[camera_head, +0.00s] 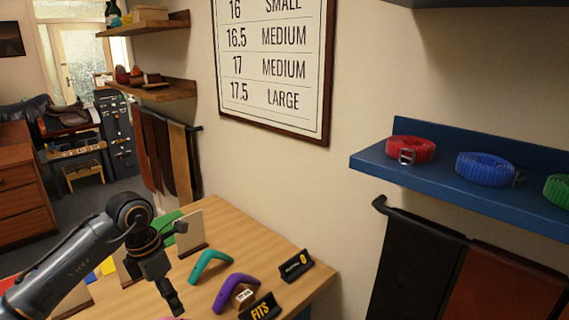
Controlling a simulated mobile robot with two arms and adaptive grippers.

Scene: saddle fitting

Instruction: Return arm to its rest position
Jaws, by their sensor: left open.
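My left arm comes in from the left, and its gripper (172,298) hangs over the wooden table (226,222), pointing down. The jaws are open, and I see nothing held between them. A teal curved piece (211,264) and a purple curved piece (236,286) lie on the table to the right of the gripper. A small tag with writing (244,296) is by the purple piece. My right gripper is not in the picture.
A black FITS sign (261,310) and another small black sign (295,266) stand near the table's right edge. Upright boards (190,232) stand behind the gripper. A blue shelf (385,165) with red (410,148) and blue (485,168) coiled straps juts out at right.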

